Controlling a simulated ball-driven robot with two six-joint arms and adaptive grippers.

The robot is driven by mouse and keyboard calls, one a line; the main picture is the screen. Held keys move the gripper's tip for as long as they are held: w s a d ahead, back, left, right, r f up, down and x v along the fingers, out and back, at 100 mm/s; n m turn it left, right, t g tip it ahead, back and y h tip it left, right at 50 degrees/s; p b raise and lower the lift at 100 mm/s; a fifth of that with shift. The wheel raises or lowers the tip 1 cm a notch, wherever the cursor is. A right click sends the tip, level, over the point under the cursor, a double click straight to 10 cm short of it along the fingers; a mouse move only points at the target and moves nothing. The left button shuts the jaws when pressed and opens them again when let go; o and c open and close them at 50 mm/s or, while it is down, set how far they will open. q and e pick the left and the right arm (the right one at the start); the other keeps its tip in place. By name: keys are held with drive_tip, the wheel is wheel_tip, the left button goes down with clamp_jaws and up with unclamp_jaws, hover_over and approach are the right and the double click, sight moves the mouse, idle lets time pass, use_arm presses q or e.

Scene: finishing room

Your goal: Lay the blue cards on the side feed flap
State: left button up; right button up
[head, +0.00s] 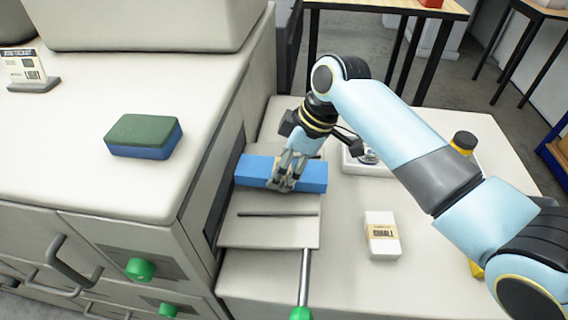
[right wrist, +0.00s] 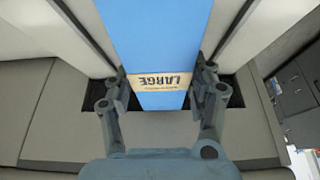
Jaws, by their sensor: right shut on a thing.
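The blue cards (head: 254,170) are a long blue block lying across the side feed flap (head: 266,230), a pale shelf on the side of the machine. In the right wrist view the blue cards (right wrist: 163,35) carry a tan band reading "LARGE". My right gripper (head: 281,186) is over the cards and shut on them, with one finger on each side of the block in the right wrist view (right wrist: 160,95). The fingers hide part of the cards in the head view. I cannot tell whether the cards rest fully on the flap. My left gripper is not in view.
A green and blue sponge (head: 143,136) and a job ticket stand (head: 30,72) sit on the machine top. A white pack marked "SMALL" (head: 382,238) and a white tray (head: 352,165) are on the right table. A metal rod with a green knob (head: 301,312) projects below the flap.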

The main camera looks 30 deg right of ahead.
drive_tip(key=shift+f, duration=0.25)
drive_tip(key=o, duration=1.5)
drive_tip(key=shift+r, duration=0.15)
drive_tip(key=v, duration=1.2)
drive_tip(key=shift+r, duration=0.4)
